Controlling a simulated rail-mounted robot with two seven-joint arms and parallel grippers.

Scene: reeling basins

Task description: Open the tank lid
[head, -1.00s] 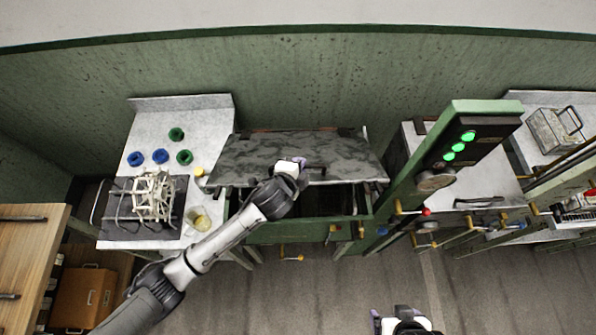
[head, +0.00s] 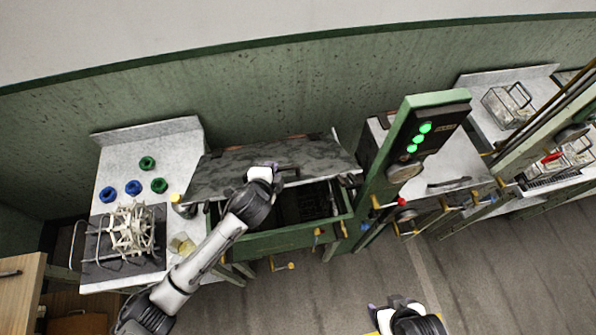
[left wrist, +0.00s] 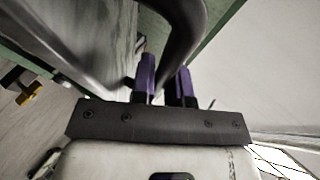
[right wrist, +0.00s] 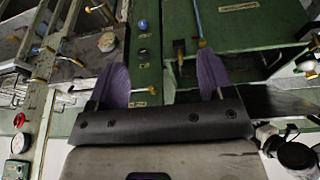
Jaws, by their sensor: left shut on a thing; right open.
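The tank lid (head: 225,174) is a grey mottled slab, tilted up at its front edge over the green tank (head: 285,235). The dark tank interior (head: 305,203) shows below that edge. My left gripper (head: 266,173) is at the lid's front edge, on its dark handle (head: 288,168). In the left wrist view the purple fingers (left wrist: 166,82) are shut on the curved dark handle (left wrist: 183,40). My right gripper (head: 392,306) is open and empty, low in the head view, away from the lid. Its spread purple fingers show in the right wrist view (right wrist: 162,80).
A side table (head: 112,178) at left holds blue and green round pieces and a pale rack (head: 132,232). A green post (head: 385,165) with lit green lamps stands right of the tank. Valve handles (head: 283,266) project in front. The floor ahead is clear.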

